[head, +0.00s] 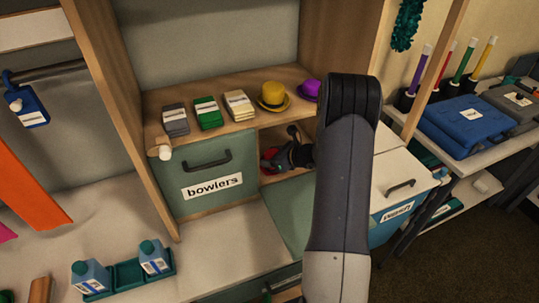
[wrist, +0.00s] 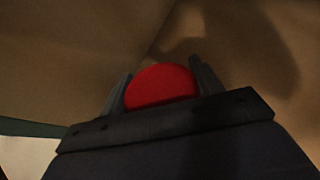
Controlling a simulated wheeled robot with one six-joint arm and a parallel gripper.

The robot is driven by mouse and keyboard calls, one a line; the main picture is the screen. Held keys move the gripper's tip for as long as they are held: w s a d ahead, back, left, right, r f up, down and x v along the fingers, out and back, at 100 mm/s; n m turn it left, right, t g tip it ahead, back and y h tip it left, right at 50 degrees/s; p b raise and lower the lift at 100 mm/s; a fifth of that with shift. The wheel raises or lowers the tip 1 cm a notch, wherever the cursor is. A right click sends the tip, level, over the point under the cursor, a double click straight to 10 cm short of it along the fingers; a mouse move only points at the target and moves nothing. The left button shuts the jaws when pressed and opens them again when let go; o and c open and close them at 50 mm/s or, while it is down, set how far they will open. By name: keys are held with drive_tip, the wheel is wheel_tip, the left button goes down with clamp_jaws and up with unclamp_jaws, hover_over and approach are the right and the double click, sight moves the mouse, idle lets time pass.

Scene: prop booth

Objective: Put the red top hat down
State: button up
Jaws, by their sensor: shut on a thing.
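The red top hat (head: 269,154) shows as a small red patch inside the open wooden cubby (head: 271,177) beside the bowlers drawer. My arm reaches in from the front and hides part of the cubby. My gripper (head: 275,160) is shut on the hat. In the wrist view the round red hat (wrist: 162,84) sits between the two dark fingers of the gripper (wrist: 161,82), with brown cubby walls around it. Whether the hat touches the cubby floor cannot be told.
The bowlers drawer (head: 197,179) is left of the cubby. On the shelf above are a yellow bowler (head: 272,94), a purple hat (head: 309,89) and several card stacks. A white-topped drawer unit (head: 398,181) stands to the right. The pale counter (head: 225,245) in front has clear room.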

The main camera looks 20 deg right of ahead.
drive_tip(key=shift+f+b, duration=0.25)
drive_tip(key=shift+b, duration=0.05)
drive_tip(key=o, duration=0.7)
drive_tip(key=shift+r, duration=0.1)
drive_tip(key=shift+r, duration=0.15)
drive_tip(key=shift+s+d+r+p, duration=0.1)
drive_tip(key=shift+r+p, duration=0.05)
drive_tip(key=shift+p, duration=0.25)
drive_tip(key=b+v, duration=0.1)
drive_tip(key=v, duration=1)
drive_tip(key=shift+s+d+b, duration=0.2)
drive_tip(key=shift+s+b, duration=0.1)
drive_tip(key=shift+b, duration=0.1)
